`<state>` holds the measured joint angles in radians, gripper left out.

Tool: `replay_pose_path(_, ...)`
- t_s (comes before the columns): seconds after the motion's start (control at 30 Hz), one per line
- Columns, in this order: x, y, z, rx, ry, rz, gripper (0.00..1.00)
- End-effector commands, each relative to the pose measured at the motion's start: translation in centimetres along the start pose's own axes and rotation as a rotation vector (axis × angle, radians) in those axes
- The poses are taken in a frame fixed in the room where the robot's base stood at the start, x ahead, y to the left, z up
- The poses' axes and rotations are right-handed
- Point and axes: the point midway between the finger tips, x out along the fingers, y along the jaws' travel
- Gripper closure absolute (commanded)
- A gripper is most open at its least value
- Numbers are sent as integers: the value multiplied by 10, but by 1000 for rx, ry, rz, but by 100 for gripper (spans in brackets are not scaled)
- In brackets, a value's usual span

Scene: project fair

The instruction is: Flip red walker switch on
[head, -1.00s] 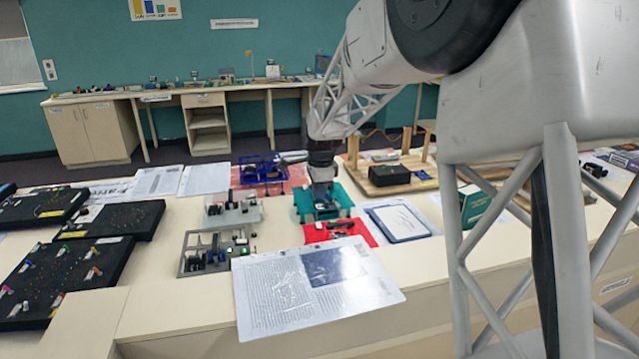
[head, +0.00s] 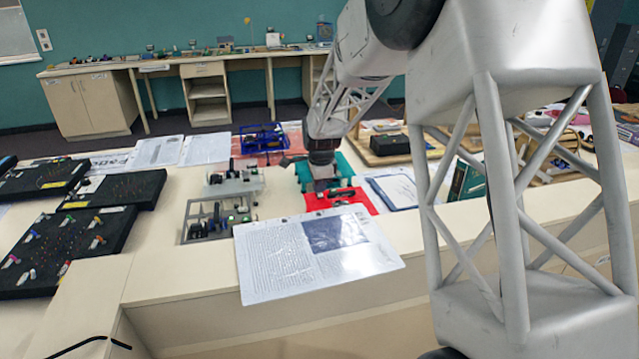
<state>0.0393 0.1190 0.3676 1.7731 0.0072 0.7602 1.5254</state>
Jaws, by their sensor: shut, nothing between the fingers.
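The red walker (head: 341,197) is a low red base with dark parts on top, near the middle of the head view. Its switch is too small to make out. A teal walker (head: 347,169) sits directly behind it. My gripper (head: 324,187) points down over the teal walker, just behind and left of the red one's middle. It is shut and empty. It hides part of the teal walker. I cannot tell whether the fingertips touch anything.
Grey mechanisms (head: 219,216) stand to the left, with a blue frame (head: 262,137) behind. A printed sheet (head: 318,250) lies in front. A framed paper (head: 402,190) and a green booklet (head: 467,181) lie right. Black pegboards (head: 68,238) fill the far left.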

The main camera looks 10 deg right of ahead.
Motion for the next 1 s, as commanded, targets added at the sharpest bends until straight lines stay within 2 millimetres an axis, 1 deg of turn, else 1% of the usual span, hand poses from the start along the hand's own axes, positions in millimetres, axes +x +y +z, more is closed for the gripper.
replay_pose_path(0.17,0,0,0,0,0,0,100)
replay_pose_path(0.3,9,-2,0,0,0,9,100)
replay_pose_path(0.63,10,0,0,0,0,17,100)
replay_pose_path(1.0,8,12,0,0,0,22,100)
